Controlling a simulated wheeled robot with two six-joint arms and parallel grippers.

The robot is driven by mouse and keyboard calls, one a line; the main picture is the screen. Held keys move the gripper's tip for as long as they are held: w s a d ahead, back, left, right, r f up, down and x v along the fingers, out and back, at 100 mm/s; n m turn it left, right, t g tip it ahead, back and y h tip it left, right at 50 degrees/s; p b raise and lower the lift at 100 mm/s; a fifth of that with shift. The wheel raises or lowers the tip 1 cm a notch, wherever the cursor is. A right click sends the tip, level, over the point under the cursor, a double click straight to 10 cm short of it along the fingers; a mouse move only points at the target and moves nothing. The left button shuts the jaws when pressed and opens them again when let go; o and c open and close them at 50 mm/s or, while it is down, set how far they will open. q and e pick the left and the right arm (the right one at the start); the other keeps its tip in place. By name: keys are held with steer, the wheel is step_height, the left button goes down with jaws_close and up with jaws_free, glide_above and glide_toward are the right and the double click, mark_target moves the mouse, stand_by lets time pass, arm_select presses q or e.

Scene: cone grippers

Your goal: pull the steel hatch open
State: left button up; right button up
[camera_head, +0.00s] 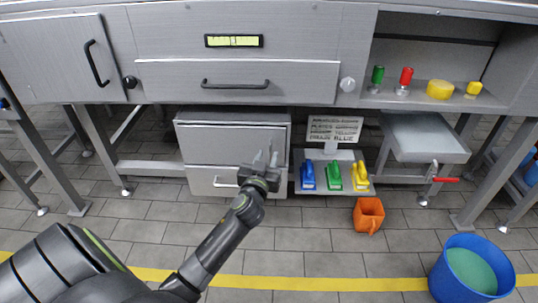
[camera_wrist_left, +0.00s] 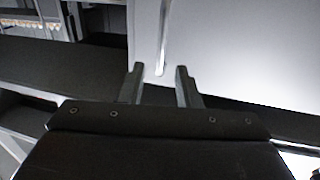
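A steel door (camera_head: 50,58) with an upright black handle (camera_head: 95,62) sits at the upper left of the head view and is closed. A low steel cabinet (camera_head: 230,140) under the counter has two fronts; the lower front (camera_head: 203,178) carries a pale handle (camera_head: 224,184). The frames do not settle which is the hatch. My left gripper (camera_head: 265,157) is open in front of the low cabinet, right of that handle. In the left wrist view its parted fingers (camera_wrist_left: 160,82) point at a pale panel (camera_wrist_left: 235,50) with a slim bar (camera_wrist_left: 163,35). My right gripper is out of view.
A wide drawer (camera_head: 170,85) with a black handle spans the counter. Right of the cabinet, a shelf holds blue, green and yellow items (camera_head: 334,176). An orange container (camera_head: 369,214) and a blue bucket (camera_head: 468,270) stand on the tiled floor. Floor at left is clear.

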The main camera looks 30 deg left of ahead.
arm_select(q)
steer(key=shift+x, duration=1.4)
jaws_close()
